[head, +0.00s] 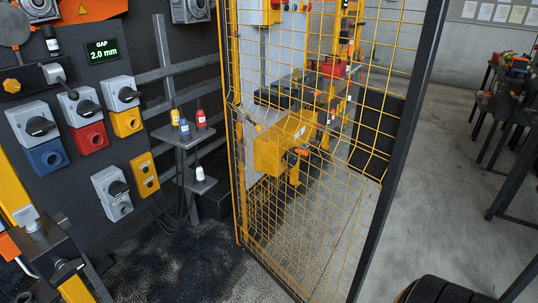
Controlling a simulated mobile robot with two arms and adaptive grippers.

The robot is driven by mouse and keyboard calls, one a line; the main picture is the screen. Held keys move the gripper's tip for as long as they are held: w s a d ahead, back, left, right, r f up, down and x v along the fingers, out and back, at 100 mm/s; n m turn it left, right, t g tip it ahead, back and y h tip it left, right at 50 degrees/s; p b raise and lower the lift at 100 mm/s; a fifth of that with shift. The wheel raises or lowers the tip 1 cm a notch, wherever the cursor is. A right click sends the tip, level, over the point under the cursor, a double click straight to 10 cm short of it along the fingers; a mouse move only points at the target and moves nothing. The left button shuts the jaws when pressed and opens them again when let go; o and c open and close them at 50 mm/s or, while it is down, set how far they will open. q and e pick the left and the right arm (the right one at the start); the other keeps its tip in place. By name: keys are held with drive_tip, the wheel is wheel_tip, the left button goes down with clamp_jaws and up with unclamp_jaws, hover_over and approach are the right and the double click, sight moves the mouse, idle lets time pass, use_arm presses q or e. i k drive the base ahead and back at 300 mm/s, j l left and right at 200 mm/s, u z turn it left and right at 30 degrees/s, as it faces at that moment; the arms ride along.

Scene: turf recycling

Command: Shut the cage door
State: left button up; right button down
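The cage door (345,200) is a tall panel of yellow wire mesh in the middle of the head view. A yellow upright (238,170) runs down its left side and a dark upright (405,140) down its right side. The panel stands at an angle, its right side nearer to me, and its lower right corner runs out of the picture. I cannot tell for sure how far it stands open. Yellow machinery (280,150) shows through the mesh.
A dark panel with rotary switches (85,105) and a gap display (103,50) stands at the left. Dark crumbs (180,270) lie on the floor. Open floor (440,190) lies right of the door, before dark benches (510,150).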

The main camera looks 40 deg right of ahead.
sight(384, 126)
drive_tip(key=l+u, duration=0.1)
drive_tip(key=l, duration=0.35)
drive_tip(key=k+l+u, duration=0.1)
drive_tip(key=l, duration=0.35)
drive_tip(key=k+l, duration=0.1)
drive_tip(key=l, duration=0.35)
drive_tip(key=l+u, duration=0.15)
drive_tip(key=l, duration=0.3)
drive_tip(key=k+l+u, duration=0.1)
drive_tip(key=l, duration=0.3)
drive_tip(key=k+l+u, duration=0.1)
drive_tip(key=l, duration=0.3)
drive_tip(key=k+l, duration=0.15)
drive_tip(key=l, duration=0.25)
drive_tip(key=k+l, duration=0.15)
drive_tip(key=l, duration=0.3)
drive_tip(key=k+l, duration=0.1)
drive_tip(key=l, duration=0.3)
drive_tip(key=k+l, duration=0.15)
drive_tip(key=l, duration=0.25)
